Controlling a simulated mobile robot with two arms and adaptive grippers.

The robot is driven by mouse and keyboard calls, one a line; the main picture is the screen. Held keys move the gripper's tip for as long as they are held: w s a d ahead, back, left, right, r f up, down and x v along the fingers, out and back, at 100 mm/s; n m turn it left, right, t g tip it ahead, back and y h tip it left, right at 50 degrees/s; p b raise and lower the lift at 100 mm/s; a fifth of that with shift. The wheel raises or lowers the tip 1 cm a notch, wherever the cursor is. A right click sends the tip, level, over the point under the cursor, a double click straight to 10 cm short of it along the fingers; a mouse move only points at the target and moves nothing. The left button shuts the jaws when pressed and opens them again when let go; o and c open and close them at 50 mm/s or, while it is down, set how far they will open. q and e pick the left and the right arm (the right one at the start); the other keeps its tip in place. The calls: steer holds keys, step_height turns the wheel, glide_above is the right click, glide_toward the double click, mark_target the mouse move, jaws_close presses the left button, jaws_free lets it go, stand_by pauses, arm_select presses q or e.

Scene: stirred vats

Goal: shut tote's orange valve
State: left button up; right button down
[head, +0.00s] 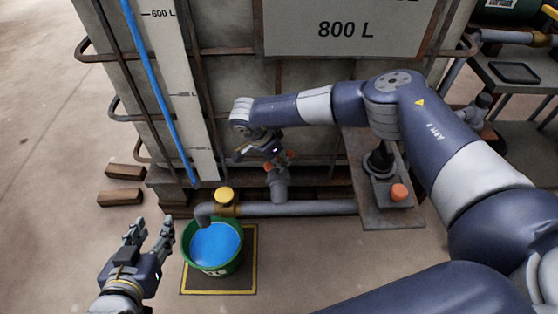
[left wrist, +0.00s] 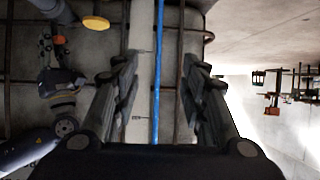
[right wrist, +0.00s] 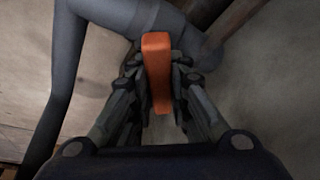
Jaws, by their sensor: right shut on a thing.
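The tote (head: 300,90) is a pale tank in a rusty cage with an "800 L" plate. Its orange valve handle (head: 268,167) sits low on the front, at the outlet above the grey pipe, and is partly hidden by my right gripper (head: 272,152). In the right wrist view the orange handle (right wrist: 157,65) stands between the fingers of my right gripper (right wrist: 160,95), which is shut on it. My left gripper (head: 148,232) is open and empty, left of the green bucket. In the left wrist view its fingers (left wrist: 160,85) are spread with nothing between them.
A green bucket (head: 187,256) with blue liquid stands on a yellow-edged mat (head: 246,283) under the pipe elbow (head: 204,213). A yellow knob (head: 224,194) tops the pipe. A blue level line (head: 160,95) runs down the tote. The floor at left is mostly clear.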

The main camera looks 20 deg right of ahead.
steer(key=m+g+b, duration=0.2)
steer(key=m, duration=0.4)
steer(key=shift+m, duration=0.3)
arm_select(q)
steer(key=w+d+r+t+h, duration=0.2)
steer(key=r+t, duration=0.4)
steer(key=r, duration=0.5)
steer(key=shift+w+d+r+t, duration=0.3)
steer(key=shift+w+r+t, duration=0.1)
steer(key=shift+w, duration=0.3)
arm_select(e)
steer(key=shift+m+g, duration=0.3)
steer(key=c, duration=1.5)
jaws_free()
steer(key=shift+r, duration=0.15)
steer(key=v, duration=1.2)
steer(key=shift+w, duration=0.1)
